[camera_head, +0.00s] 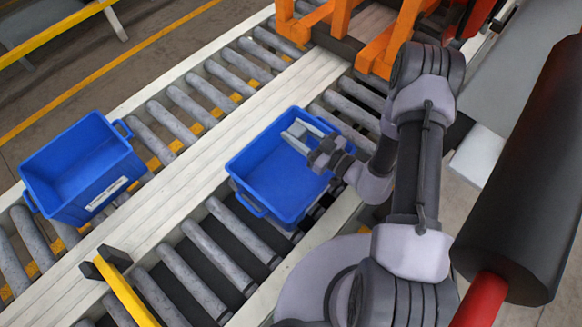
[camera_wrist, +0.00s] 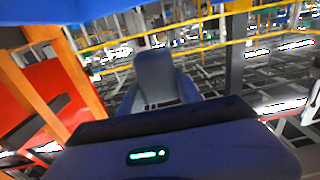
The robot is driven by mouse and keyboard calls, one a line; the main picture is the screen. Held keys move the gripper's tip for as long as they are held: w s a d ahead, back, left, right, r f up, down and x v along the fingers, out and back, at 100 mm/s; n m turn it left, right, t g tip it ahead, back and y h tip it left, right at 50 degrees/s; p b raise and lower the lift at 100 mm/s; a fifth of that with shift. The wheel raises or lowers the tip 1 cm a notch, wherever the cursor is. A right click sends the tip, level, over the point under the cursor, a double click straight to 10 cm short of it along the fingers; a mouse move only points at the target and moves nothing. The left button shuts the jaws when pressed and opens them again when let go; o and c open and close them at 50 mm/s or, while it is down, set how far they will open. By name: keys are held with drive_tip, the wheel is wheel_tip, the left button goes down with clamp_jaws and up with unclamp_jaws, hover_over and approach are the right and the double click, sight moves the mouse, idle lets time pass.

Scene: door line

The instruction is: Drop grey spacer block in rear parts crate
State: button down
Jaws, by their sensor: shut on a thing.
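My gripper (camera_head: 297,138) is over the near blue crate (camera_head: 250,206), at that crate's upper right part in the head view. It is shut on a small pale grey piece, the grey spacer block; fingers and block are hard to tell apart at this size. In the wrist view a grey upright shape (camera_wrist: 155,80) stands ahead of the dark gripper body; I cannot tell whether it is a finger or the block. The near crate's visible floor looks empty. A second blue crate (camera_head: 80,165) stands at the left on the far roller line and also looks empty.
A pale rail (camera_head: 190,165) runs between the two roller lines. An orange frame (camera_head: 345,20) stands at the top. A dark cylinder on a red rod (camera_head: 485,300) fills the right side. A yellow bar (camera_head: 125,290) is at the lower left.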

wheel_tip(320, 180, down, 4)
drive_tip(key=b, duration=0.3)
drive_tip(key=shift+f, duration=0.15)
drive_tip(key=c, duration=0.7)
unclamp_jaws()
drive_tip(key=shift+c, duration=0.2)
drive_tip(key=p+v, duration=0.3)
drive_tip(key=v, duration=1.4)
drive_tip(key=shift+r+p, duration=0.25)
drive_tip(key=shift+p, duration=0.15)
drive_tip(key=shift+s+d, duration=0.15)
drive_tip(key=shift+d, duration=0.05)
